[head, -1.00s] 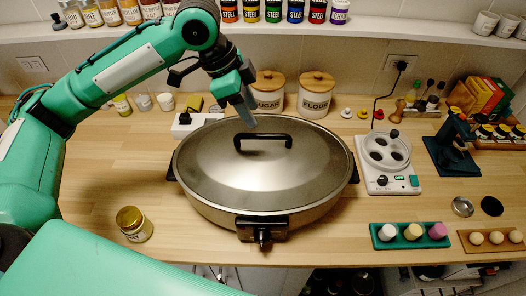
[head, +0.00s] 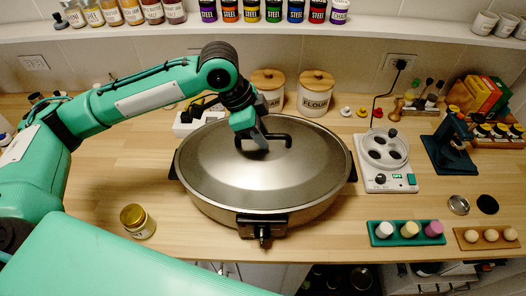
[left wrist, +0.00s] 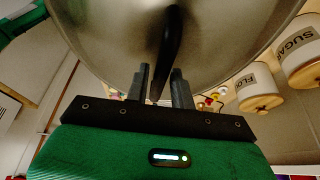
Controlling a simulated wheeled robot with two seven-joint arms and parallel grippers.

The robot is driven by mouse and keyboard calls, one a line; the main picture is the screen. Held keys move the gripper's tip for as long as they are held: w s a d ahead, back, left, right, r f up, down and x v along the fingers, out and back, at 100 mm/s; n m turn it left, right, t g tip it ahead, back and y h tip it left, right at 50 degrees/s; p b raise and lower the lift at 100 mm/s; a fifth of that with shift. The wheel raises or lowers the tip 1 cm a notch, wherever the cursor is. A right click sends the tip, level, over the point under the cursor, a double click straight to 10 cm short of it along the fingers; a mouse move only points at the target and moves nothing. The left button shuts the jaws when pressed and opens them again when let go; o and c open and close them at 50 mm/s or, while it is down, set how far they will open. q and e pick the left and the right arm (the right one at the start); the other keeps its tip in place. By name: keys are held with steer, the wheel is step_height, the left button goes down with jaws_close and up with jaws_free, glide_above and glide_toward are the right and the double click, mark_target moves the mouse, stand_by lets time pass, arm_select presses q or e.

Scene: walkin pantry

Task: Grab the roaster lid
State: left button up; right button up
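The roaster lid (head: 225,165) is a wide domed metal cover lying on the roaster pan (head: 300,216) in the middle of the counter. Its black arched handle (head: 287,137) stands on top; in the left wrist view the handle (left wrist: 171,42) runs down between the two fingers. My left gripper (head: 258,143) is at the left and middle part of the handle, pointing down. In the left wrist view the gripper (left wrist: 161,88) shows its dark fingers apart, one on each side of the handle. Contact with the handle cannot be made out. My right gripper is not in view.
Sugar and flour canisters (head: 315,95) stand close behind the roaster. A white egg cooker (head: 383,160) is to the right. A shelf of spice jars (head: 300,30) hangs above. The counter left of the roaster is mostly clear.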

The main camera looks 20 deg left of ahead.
arm_select(q)
jaws_close()
steer(key=shift+r, duration=0.1)
stand_by(1.1)
